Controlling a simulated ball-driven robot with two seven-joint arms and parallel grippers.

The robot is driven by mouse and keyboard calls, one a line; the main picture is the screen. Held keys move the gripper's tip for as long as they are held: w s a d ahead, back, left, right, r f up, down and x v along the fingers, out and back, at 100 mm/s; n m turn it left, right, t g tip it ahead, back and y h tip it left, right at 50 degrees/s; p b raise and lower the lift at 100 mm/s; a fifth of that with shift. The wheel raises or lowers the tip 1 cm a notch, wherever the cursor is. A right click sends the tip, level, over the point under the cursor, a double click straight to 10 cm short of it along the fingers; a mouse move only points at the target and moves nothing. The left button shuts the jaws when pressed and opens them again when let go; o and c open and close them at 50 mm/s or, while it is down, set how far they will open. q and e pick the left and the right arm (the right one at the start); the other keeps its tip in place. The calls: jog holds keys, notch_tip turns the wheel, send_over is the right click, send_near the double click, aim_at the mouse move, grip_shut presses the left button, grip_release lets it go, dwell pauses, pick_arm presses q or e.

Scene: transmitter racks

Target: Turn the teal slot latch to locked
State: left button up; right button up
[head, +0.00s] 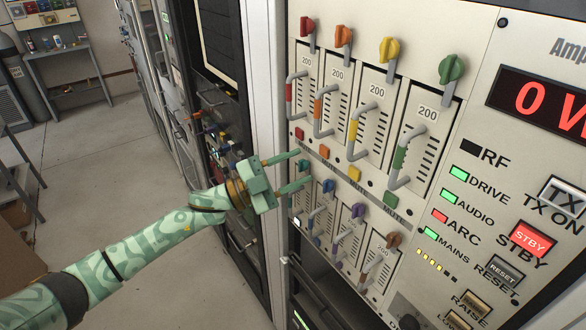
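The teal slot latch (304,165) is the leftmost latch of the lower row on the pale rack panel, in the head view. It is small and partly hidden by my gripper, so I cannot tell which way it is turned. My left gripper (305,167) is open, with its two green fingers apart, one above and one below the teal latch. I cannot tell whether the fingertips touch the latch or the panel. My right gripper is not in view.
Blue (328,186), purple (358,211) and brown (393,240) latches continue the lower row. Red, orange, yellow and green (451,69) latches sit above, over protruding handles (402,160). A dark rack (222,130) stands to the left; the floor (110,150) beyond is clear.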

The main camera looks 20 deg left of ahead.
pick_arm(q)
jog(key=b+v, duration=0.2)
jog(key=v, duration=1.4)
jog(key=shift+s+b, duration=0.2)
jog(key=shift+b, duration=0.2)
jog(key=shift+f, duration=0.15)
